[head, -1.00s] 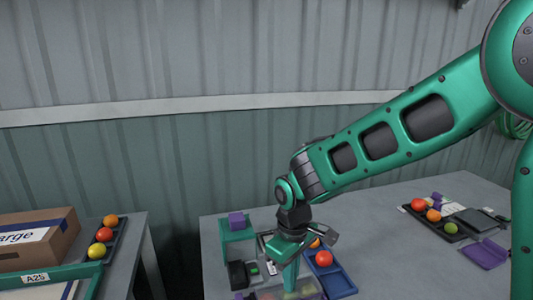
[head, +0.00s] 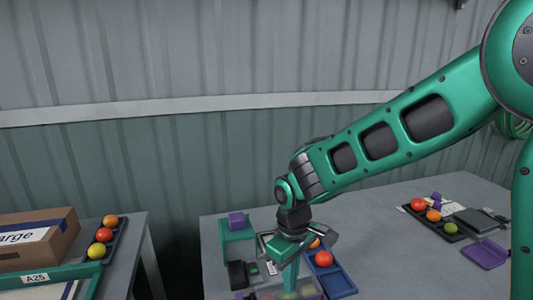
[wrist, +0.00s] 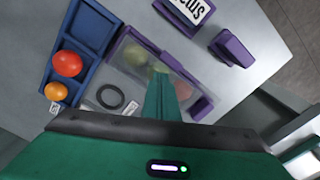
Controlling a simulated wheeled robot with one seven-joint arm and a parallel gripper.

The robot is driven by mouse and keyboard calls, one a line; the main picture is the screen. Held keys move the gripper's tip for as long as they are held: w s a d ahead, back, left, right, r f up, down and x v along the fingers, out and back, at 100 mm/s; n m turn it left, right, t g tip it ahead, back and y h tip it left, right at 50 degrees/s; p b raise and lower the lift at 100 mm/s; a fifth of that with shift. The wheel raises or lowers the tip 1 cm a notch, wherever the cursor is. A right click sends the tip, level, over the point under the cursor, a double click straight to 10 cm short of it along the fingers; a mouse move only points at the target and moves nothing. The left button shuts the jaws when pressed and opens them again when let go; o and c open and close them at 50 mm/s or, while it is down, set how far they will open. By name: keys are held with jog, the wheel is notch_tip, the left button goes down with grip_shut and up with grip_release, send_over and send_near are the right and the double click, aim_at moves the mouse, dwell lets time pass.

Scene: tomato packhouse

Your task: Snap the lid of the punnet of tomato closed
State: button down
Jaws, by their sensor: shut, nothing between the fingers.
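The punnet (wrist: 176,60) is a clear box with purple edging, seen from above in the wrist view. Green tomatoes (wrist: 135,54) and a reddish one show through its clear plastic. In the head view the punnet (head: 308,291) is cut off by the bottom edge. My gripper (wrist: 162,82) is shut and empty, its fingers pointing down over the punnet. It hides part of the punnet. In the head view my gripper (head: 290,284) is at the punnet. I cannot tell whether the fingertips touch the lid or whether the lid is fully seated.
A blue tray (wrist: 89,29) with a red and an orange tomato lies beside the punnet. A black ring (wrist: 110,96) and purple blocks (wrist: 232,48) are near. A green stand (head: 237,233) with a purple block is behind. Bare table lies right (head: 375,220).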

dwell(0.4)
notch_tip(320, 180, up, 7)
dwell(0.9)
jog(key=shift+d, duration=0.1)
jog(key=s+d+r+m, duration=0.1)
jog(key=s+d+m, duration=0.25)
jog(key=d, duration=0.85)
jog(key=s+d+r+m, duration=0.2)
jog(key=d+m, duration=0.2)
jog(key=d, duration=0.7)
jog(key=s+d+f+m, duration=0.2)
jog(key=s+d+m, duration=0.6)
jog(key=s+d, duration=0.3)
jog(key=s, duration=0.4)
jog(key=shift+s+d, duration=0.2)
jog(key=shift+d, duration=0.2)
